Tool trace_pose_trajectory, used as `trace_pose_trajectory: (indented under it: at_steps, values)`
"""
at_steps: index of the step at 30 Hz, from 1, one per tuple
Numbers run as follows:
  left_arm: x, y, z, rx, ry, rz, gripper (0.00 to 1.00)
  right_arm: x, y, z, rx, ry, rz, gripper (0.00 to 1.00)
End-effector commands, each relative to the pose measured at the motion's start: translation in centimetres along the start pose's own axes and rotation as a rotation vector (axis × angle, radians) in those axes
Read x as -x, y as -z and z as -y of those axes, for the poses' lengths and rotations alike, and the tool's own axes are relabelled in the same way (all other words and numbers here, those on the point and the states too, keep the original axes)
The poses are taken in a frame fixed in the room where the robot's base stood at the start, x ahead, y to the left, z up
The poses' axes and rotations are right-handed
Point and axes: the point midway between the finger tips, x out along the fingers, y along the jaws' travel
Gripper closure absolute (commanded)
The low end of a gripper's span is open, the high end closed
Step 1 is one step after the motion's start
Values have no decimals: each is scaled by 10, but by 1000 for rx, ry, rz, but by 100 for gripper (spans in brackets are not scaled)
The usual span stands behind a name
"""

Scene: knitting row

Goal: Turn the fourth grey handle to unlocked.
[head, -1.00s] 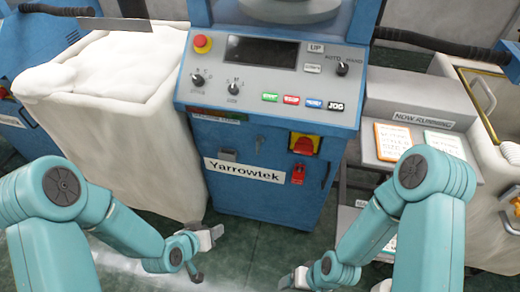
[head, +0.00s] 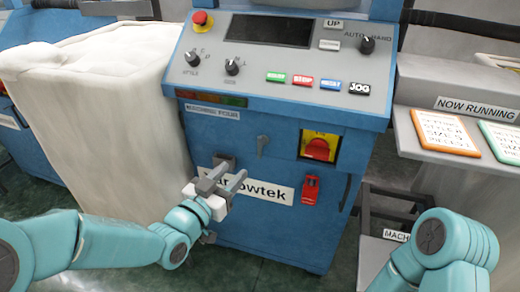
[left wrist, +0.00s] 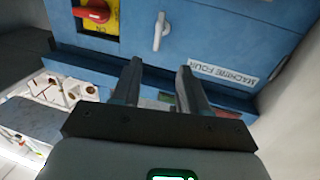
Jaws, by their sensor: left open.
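The grey handle (head: 262,145) is small and sits on the blue front of the machine, below the control panel. Its lever points roughly up and down; no lock marking is readable. It also shows in the left wrist view (left wrist: 159,32), near a white "MACHINE FOUR" label (left wrist: 222,75). My left gripper (head: 234,172) is open and empty in front of the Yarrowtek plate, below and left of the handle in the head view. In the left wrist view its fingers (left wrist: 158,72) point toward the handle, apart from it. My right gripper is out of view; only its arm shows.
A red and yellow switch (head: 318,146) sits right of the handle, with a red padlock-like piece (head: 310,190) below. The control panel (head: 270,75) juts out above.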

Motion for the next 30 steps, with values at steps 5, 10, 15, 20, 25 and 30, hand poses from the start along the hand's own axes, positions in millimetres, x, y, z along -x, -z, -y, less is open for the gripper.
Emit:
trace_pose_trajectory:
  at_steps: [5, 10, 15, 20, 25, 30]
  values:
    - [-45, -2, -2, 0, -2, 0, 56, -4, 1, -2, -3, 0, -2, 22]
    - [-87, -2, -3, 1, -1, 0, 56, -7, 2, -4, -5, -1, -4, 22]
    - [-119, -2, -4, 2, -1, 2, 56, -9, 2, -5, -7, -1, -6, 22]
    - [-135, -1, -3, 2, 0, 1, 56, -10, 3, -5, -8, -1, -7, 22]
    - [-140, -1, -3, 2, 1, 2, 56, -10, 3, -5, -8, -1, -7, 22]
    - [-139, -1, -3, 2, 1, 2, 56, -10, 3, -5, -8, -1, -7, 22]
